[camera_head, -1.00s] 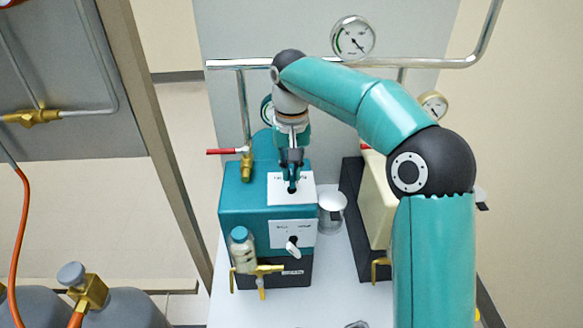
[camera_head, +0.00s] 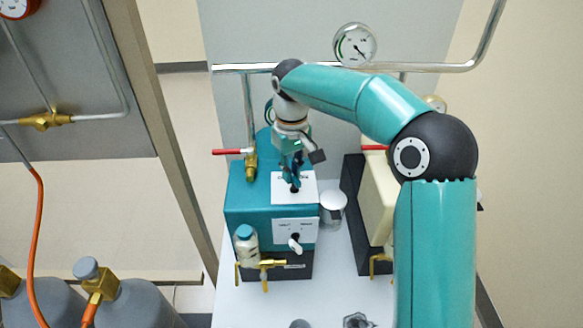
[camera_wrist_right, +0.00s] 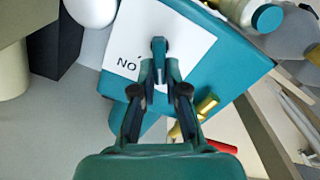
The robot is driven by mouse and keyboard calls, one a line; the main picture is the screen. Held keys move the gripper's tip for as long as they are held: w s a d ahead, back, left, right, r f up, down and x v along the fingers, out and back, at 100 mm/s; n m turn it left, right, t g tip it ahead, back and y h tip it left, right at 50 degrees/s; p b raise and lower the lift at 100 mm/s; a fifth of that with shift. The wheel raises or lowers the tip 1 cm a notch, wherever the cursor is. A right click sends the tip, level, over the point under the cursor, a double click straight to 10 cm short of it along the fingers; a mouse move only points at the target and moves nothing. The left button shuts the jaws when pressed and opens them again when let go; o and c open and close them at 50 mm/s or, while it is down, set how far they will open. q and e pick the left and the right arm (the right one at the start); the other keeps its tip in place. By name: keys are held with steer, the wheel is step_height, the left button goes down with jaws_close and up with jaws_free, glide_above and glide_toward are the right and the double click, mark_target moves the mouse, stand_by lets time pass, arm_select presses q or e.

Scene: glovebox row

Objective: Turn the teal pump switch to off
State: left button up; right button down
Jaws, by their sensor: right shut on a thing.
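The teal pump (camera_head: 249,193) stands on the white bench, with a white label plate (camera_head: 307,195) on its top. My right gripper (camera_head: 294,184) points down at this plate and is shut on the pump switch. In the right wrist view, the gripper (camera_wrist_right: 159,72) closes on the small switch (camera_wrist_right: 158,45) in front of the white plate (camera_wrist_right: 190,38). The letters "NO" show there, probably "ON" seen turned round. The fingers hide most of the switch, so I cannot tell its exact setting. My left gripper is not in view.
A teal-capped bottle (camera_head: 246,246) hangs on the pump's front. A cream pump (camera_head: 377,205) stands beyond the cup.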

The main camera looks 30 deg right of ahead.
stand_by(0.3)
steer(key=c, duration=1.2)
jaws_free()
step_height(320, 180, up, 12)
